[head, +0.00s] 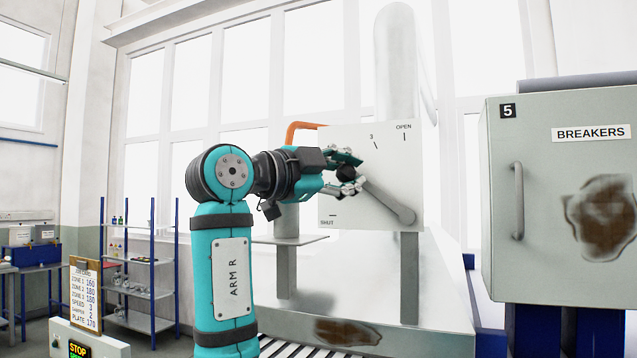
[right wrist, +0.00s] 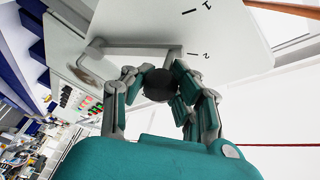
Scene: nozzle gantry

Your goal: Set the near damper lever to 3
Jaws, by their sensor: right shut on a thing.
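The near damper lever (head: 388,202) is a grey bar on a pale plate (head: 340,212) marked SHUT at lower left, 3 near the top and OPEN at upper right. It slants up and left from its pivot at the plate's lower right. In the right wrist view the bar (right wrist: 130,50) lines up with the tick by the 2; a 1 shows beyond it. My right gripper (head: 350,174) is shut on the lever's black knob (right wrist: 160,85), its fingers on both sides. It hides part of the plate in the head view. My left gripper is out of view.
A grey breaker cabinet (head: 545,250) with a handle stands close on the right. An orange pipe or handle (head: 300,129) shows behind the plate's left edge. A clipboard (head: 86,290) and a control box stand at lower left, with shelves (head: 140,275) behind.

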